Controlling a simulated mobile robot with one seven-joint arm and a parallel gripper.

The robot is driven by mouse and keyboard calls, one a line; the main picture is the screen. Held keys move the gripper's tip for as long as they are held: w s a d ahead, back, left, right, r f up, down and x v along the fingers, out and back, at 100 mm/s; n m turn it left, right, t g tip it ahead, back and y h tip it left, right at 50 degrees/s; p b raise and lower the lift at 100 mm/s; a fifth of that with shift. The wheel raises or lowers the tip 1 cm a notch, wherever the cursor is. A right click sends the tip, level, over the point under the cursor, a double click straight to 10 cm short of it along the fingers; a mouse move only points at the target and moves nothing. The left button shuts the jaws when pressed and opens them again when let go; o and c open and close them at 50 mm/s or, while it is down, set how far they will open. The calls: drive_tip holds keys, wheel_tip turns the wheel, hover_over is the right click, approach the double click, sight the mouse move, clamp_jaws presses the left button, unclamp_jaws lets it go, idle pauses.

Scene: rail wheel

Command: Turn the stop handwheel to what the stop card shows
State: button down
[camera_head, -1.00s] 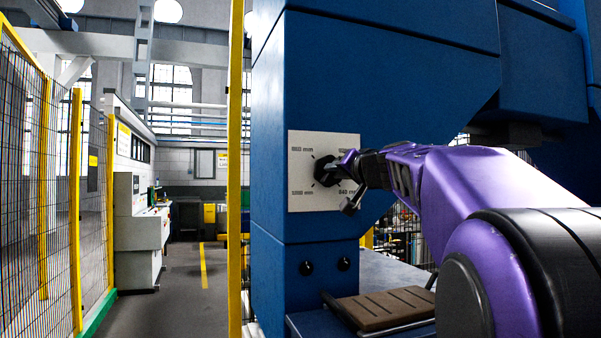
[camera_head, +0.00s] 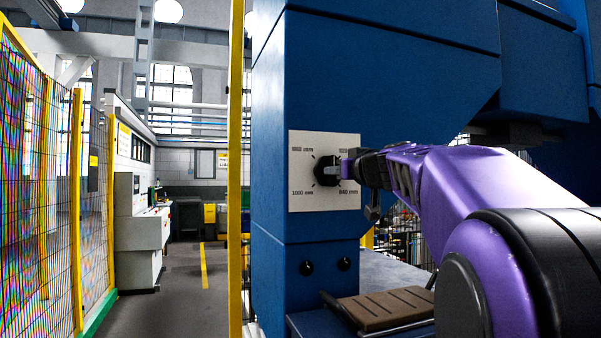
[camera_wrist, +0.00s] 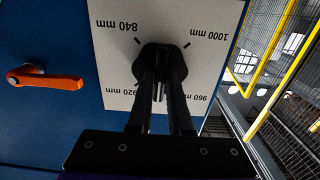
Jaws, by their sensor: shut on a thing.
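The stop handwheel (camera_head: 325,171) is a small black knob at the middle of a pale square dial plate (camera_head: 300,203) on the blue machine column. The plate carries tick marks and mm figures at its corners; 1000 mm is lower left and 840 mm lower right in the head view. In the wrist view the plate (camera_wrist: 112,50) appears upside down. There my gripper (camera_wrist: 162,76) has both dark fingers closed around the black handwheel (camera_wrist: 166,50). My gripper also shows in the head view (camera_head: 343,169). The fingers hide much of the wheel, and I cannot tell where it points. I see no stop card clearly.
An orange lever handle (camera_wrist: 50,82) is on the blue panel beside the plate in the wrist view. A brown slotted block (camera_head: 390,308) lies below the column. Yellow posts with mesh fencing (camera_head: 76,210) stand at the left, with open floor (camera_head: 190,300) beyond.

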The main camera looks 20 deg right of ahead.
idle(0.3)
drive_tip(key=n, duration=0.4)
drive_tip(key=shift+n, duration=0.4)
drive_tip(key=n, duration=0.4)
drive_tip(key=shift+n, duration=0.3)
drive_tip(key=n, duration=0.4)
drive_tip(key=shift+r+n, duration=0.1)
drive_tip(key=shift+n, duration=0.2)
